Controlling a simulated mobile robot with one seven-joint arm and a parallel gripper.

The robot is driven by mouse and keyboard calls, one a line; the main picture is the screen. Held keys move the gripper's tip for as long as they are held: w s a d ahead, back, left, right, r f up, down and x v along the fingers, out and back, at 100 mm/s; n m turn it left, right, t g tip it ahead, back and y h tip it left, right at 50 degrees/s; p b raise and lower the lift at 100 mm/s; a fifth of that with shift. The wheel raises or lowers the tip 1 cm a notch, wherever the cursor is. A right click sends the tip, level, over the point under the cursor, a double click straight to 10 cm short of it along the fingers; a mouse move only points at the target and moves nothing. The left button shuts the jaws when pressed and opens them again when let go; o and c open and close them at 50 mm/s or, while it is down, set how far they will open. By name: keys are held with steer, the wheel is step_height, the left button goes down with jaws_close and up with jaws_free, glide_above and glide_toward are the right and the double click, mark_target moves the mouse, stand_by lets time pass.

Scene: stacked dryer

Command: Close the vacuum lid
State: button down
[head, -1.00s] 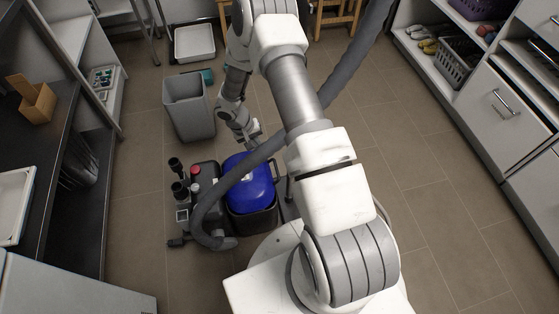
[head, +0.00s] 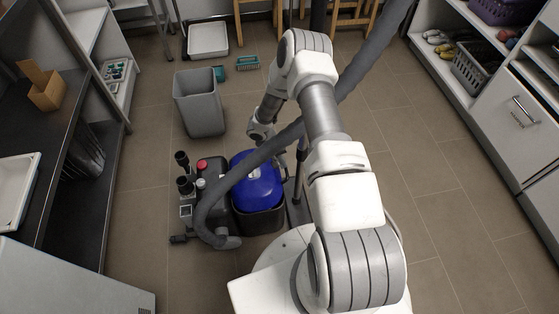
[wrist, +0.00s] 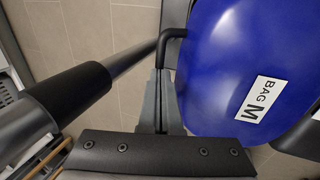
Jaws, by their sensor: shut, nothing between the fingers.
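The vacuum's blue domed lid (head: 258,187) sits over a dark tub (head: 260,220) in the head view. I cannot tell whether it is fully down. In the wrist view the blue lid (wrist: 235,60) fills the right side, with a white "BAG M" label (wrist: 261,98) and a black bent handle (wrist: 168,42) at its left edge. My gripper (wrist: 163,75) is shut and empty, its fingers close beside the lid's edge near the handle. Whether they touch is unclear. In the head view my fingers are hidden by the hose and my arm.
A thick grey hose (head: 250,157) arches over the lid and passes behind my arm. The vacuum's dark body with a red cap (head: 202,165) stands left of the lid. A grey bin (head: 200,103) stands behind it. Floor to the right is clear; shelves (head: 490,75) stand beyond.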

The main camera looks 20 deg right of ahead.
steer(key=shift+f, duration=0.1)
steer(key=shift+s+d+f+y+b, duration=0.1)
steer(key=shift+d+f+y+b, duration=0.25)
steer(key=shift+f+b, duration=0.35)
steer(key=shift+s+d+f+y+b, duration=0.1)
steer(key=shift+d+f+y+b, duration=0.15)
steer(key=shift+f+y+b, duration=0.35)
steer(key=shift+f, duration=0.2)
steer(key=shift+r, duration=0.1)
steer(key=shift+w+r, duration=0.15)
steer(key=shift+r, duration=0.2)
step_height(320, 180, up, 13)
steer(key=a+p, duration=0.3)
steer(key=p, duration=0.2)
steer(key=shift+w+r, duration=0.15)
